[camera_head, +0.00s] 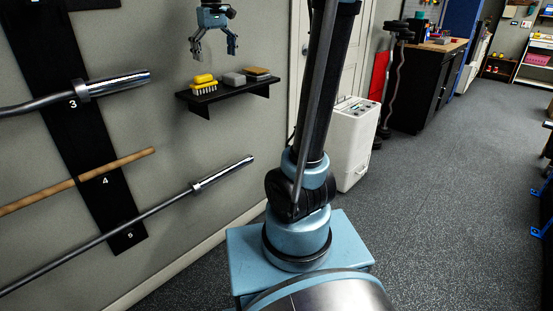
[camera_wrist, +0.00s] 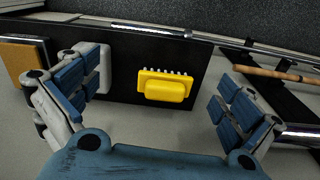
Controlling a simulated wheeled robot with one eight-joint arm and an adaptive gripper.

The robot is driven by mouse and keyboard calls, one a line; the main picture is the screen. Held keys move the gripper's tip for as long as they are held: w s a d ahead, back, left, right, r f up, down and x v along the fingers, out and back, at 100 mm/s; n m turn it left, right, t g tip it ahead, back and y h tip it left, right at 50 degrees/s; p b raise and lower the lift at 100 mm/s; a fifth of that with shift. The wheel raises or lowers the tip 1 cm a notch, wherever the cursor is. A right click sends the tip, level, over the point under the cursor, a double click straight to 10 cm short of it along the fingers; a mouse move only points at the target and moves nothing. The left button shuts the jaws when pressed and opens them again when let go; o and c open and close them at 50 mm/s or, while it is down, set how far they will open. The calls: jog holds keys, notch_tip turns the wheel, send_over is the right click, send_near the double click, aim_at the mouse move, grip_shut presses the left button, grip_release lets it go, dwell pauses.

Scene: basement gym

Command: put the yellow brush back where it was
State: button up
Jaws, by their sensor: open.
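The yellow brush (camera_head: 204,79) with white bristles rests on the black wall shelf (camera_head: 222,98), at the shelf's left end in the head view. My gripper (camera_head: 214,46) is above the shelf, pointing down, open and empty, with a clear gap over the brush. In the wrist view the brush (camera_wrist: 166,88) lies between the spread fingers of my gripper (camera_wrist: 165,80), apart from both. Its bristle row shows along its upper edge there.
A grey block (camera_head: 234,79) and a tan-topped block (camera_head: 258,72) sit right of the brush on the shelf. In the wrist view my left finger partly hides the grey block. Bars (camera_head: 130,83) hang on a rack to the left. A white cabinet (camera_head: 352,140) stands right.

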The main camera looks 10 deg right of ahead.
jog(key=s+d+f+m, duration=0.2)
jog(key=s+d+f, duration=0.3)
jog(key=s+f, duration=0.4)
jog(key=s+d+f+m+t, duration=0.1)
jog(key=s+d+f, duration=0.5)
jog(key=s+f, duration=0.3)
jog(key=s+d+f+m, duration=0.2)
jog(key=s+d+f, duration=0.3)
jog(key=s+f, duration=0.4)
notch_tip(320, 180, down, 3)
jog(key=shift+s+d+r+m+t, duration=0.2)
jog(key=shift+m+t, duration=0.1)
jog(key=shift+t, duration=0.1)
jog(key=shift+w+f, duration=0.25)
jog(key=shift+w, duration=0.25)
